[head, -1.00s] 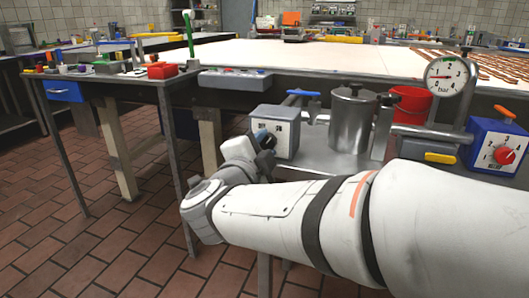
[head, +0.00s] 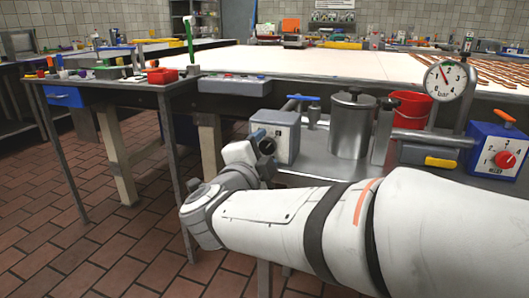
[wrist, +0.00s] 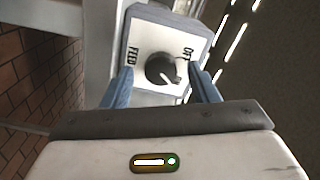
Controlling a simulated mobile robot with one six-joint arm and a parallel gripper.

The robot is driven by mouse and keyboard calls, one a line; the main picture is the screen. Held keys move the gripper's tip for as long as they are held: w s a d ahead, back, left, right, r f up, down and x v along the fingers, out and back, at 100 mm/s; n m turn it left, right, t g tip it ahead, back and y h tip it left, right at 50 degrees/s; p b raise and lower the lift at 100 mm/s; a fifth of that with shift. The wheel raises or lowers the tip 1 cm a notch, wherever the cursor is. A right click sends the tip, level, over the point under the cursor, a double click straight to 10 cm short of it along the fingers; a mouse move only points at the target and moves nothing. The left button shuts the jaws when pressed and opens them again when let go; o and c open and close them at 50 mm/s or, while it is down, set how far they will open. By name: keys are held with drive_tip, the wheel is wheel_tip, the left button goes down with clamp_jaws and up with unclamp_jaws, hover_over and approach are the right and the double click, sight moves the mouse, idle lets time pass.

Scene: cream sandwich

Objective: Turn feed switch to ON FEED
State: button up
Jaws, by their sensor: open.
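The feed switch is a grey box (head: 273,134) at the edge of the metal bench in the head view. In the wrist view its white face (wrist: 143,88) carries FEED on the left and OFF on the upper right. Its round black knob (wrist: 160,68) has a white mark on its lower right part; which label it points to is hard to tell. My gripper (wrist: 163,84) is open, with one blue finger on each side of the knob. Contact with the knob cannot be made out. In the head view my gripper (head: 263,143) is at the box's front left, partly hidden by my wrist.
A metal pot (head: 350,125), a red bucket (head: 411,107) and a pressure gauge (head: 446,80) stand right of the switch. A blue box with a red dial (head: 497,150) is farther right. A cluttered side table (head: 110,82) stands left, with open tiled floor (head: 60,200) below.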

drive_tip(key=p+v, duration=0.2)
drive_tip(key=v, duration=0.6)
drive_tip(key=shift+p, duration=0.35)
